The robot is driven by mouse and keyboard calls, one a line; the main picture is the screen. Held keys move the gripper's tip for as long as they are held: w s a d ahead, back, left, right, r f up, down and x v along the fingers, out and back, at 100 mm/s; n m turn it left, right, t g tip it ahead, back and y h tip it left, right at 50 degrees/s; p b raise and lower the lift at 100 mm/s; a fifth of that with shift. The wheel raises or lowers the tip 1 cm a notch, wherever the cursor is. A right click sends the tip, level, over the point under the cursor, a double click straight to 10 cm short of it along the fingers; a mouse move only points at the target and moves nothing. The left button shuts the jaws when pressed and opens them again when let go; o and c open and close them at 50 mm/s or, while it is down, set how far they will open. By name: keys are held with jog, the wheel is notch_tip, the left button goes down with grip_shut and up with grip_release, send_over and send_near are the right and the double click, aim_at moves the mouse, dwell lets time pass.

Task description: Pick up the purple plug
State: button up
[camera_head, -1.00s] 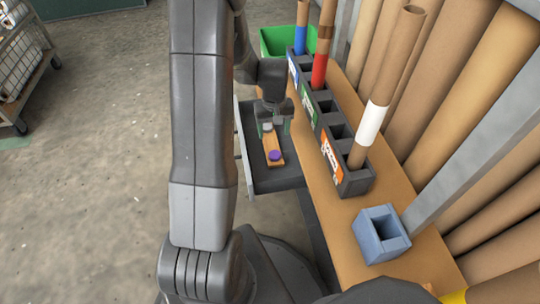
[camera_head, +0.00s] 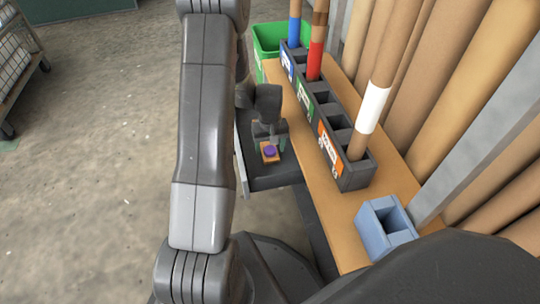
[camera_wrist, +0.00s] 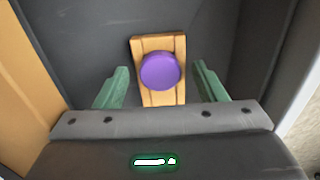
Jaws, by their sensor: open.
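The purple plug (camera_wrist: 160,71) is a round disc on a small wooden block (camera_wrist: 159,98). It also shows in the head view (camera_head: 270,150), inside the open dark drawer (camera_head: 270,177). My gripper (camera_wrist: 158,76) is open, with its two green fingers apart on either side of the block and plug, not touching them. In the head view my gripper (camera_head: 268,143) is over the drawer at the plug. The exact height of the fingers above the plug is hard to tell.
A wooden bench (camera_head: 318,203) runs along the drawer's right. On it stand a dark divided rack (camera_head: 355,182) holding several tubes and a blue-grey hollow block (camera_head: 385,228). A green bin (camera_head: 267,38) is at the back. Large brown rolls lean on the right.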

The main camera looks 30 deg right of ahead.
aim_at(270, 149)
jog(key=c, duration=1)
notch_tip(270, 149, up, 10)
jog(key=p, duration=0.4)
